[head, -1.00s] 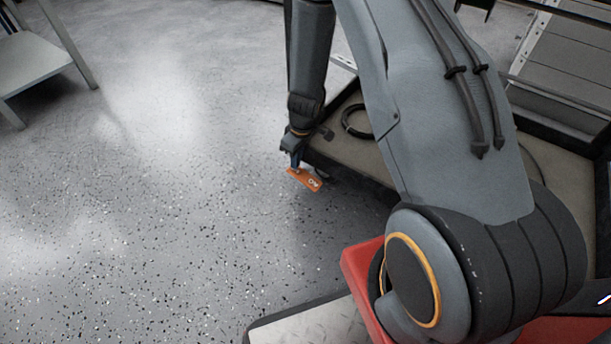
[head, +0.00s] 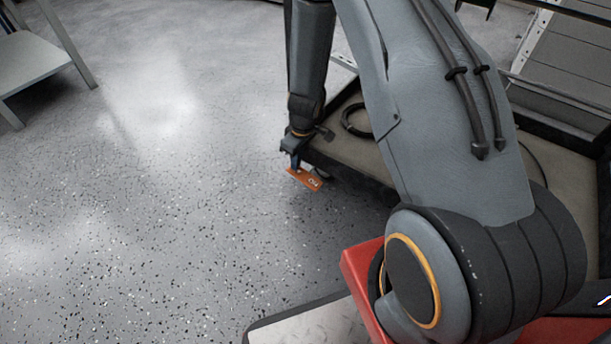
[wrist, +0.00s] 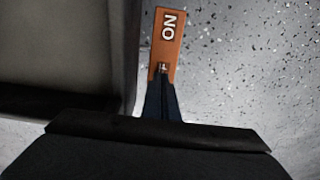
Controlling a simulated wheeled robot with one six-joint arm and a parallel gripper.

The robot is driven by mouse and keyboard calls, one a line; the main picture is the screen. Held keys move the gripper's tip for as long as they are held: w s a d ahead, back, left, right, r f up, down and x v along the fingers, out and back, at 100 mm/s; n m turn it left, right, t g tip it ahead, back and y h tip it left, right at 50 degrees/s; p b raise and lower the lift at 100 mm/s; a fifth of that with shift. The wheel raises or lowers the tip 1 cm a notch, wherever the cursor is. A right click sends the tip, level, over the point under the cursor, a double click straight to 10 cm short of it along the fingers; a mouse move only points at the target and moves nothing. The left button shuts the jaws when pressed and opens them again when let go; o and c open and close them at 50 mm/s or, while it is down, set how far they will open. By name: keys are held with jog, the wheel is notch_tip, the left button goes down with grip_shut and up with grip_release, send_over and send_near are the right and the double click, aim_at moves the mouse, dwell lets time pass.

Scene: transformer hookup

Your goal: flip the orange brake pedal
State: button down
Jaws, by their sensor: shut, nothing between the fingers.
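The orange brake pedal (head: 306,179) sticks out beside the front left corner of the dark-edged platform. In the wrist view the pedal (wrist: 168,42) shows white lettering that reads "ON", turned sideways. My gripper (head: 296,164) points down at the pedal's left, inner end in the head view. In the wrist view my gripper (wrist: 162,80) has its dark fingers together at the pedal's near end, touching or just above it; I cannot tell which. Nothing is between the fingers. The pedal's mount is hidden.
The platform (head: 345,160) with a dark rim lies right of the gripper, with a black cable loop (head: 354,121) on it. A grey table (head: 35,55) stands at the far left. The speckled floor (head: 150,200) left of the pedal is clear.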

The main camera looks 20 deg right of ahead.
jog(key=shift+f+b, duration=0.5)
jog(key=shift+b, duration=0.1)
dwell(0.3)
jog(key=shift+r+p, duration=3.55)
jog(key=shift+p, duration=0.05)
